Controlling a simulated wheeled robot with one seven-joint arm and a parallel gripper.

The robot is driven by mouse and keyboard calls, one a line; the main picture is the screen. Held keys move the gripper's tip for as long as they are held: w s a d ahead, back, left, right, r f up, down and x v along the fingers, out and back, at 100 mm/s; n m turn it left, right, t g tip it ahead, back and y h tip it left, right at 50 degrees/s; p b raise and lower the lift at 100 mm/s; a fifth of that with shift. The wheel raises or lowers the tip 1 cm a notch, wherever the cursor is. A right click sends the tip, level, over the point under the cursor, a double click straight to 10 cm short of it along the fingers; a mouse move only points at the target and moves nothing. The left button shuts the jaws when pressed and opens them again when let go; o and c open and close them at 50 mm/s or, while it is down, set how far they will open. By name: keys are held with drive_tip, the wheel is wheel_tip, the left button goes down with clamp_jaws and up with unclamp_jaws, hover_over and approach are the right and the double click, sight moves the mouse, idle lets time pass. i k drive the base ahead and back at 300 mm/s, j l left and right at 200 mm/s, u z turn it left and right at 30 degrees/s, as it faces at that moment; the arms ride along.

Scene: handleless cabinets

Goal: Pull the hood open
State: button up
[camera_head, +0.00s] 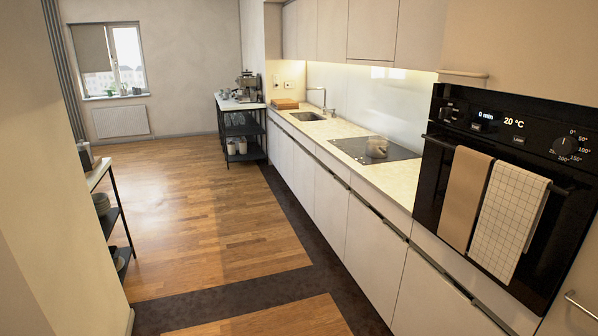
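A thin pale strip (371,63) runs along the lower edge of the upper cabinet (374,30) above the cooktop; it looks like the front of the hood, flush with the cabinet. I cannot tell for certain that it is the hood. Its underside is hidden. My gripper and arm are not in view.
A black oven (432,198) with two hanging towels stands at the right. A shelf unit (116,225) stands at the left. The wooden floor (205,205) between is clear.

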sight(389, 65)
drive_tip(key=i, duration=2.55)
drive_tip(key=i+j+z, duration=0.1)
drive_tip(key=i, duration=1.15)
drive_tip(key=i+j, duration=0.15)
drive_tip(key=i, duration=1.1)
